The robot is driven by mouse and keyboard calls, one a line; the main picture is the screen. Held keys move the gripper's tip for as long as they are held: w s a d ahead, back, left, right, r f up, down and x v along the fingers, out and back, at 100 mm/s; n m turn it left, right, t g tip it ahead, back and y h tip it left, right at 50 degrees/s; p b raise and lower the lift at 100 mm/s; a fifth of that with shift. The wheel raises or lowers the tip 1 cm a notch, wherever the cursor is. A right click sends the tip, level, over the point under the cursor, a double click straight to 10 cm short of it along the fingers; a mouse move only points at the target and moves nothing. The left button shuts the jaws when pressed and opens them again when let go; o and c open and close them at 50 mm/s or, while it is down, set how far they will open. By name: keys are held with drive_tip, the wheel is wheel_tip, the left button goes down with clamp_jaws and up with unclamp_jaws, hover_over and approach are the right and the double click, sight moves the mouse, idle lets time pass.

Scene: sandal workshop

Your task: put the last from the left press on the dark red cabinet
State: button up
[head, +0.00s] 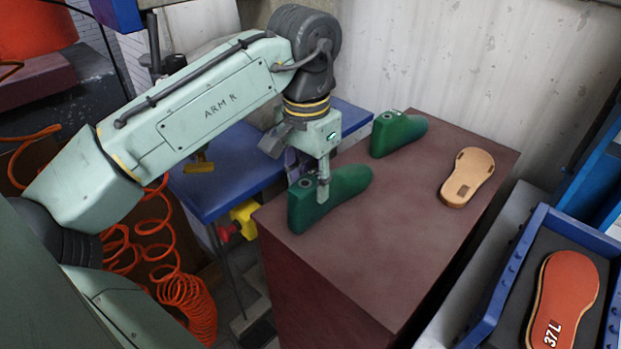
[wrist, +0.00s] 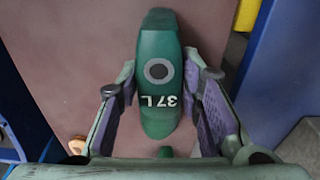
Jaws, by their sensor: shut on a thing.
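My gripper (head: 322,186) is shut on a dark green last (head: 345,183), above the near left part of the dark red cabinet (head: 400,240). In the wrist view the last (wrist: 158,45) lies between the purple-padded fingers of my gripper (wrist: 163,92); its top shows a grey ring and "37 L". It looks level, at or very close to the cabinet top; I cannot tell whether it touches. A second green last (head: 397,134) stands at the cabinet's back left edge. I cannot make out which thing is the left press.
A tan sole (head: 467,177) lies on the cabinet's right side. A blue tray (head: 508,268) with a red "37L" sole (head: 565,297) is at the right. A blue surface (head: 225,172) and an orange coiled hose (head: 180,285) are at the left. The cabinet's front middle is bare.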

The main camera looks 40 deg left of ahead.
drive_tip(key=shift+f, duration=0.15)
drive_tip(key=o, duration=1.2)
drive_tip(key=r, duration=1.2)
drive_tip(key=shift+s, duration=0.3)
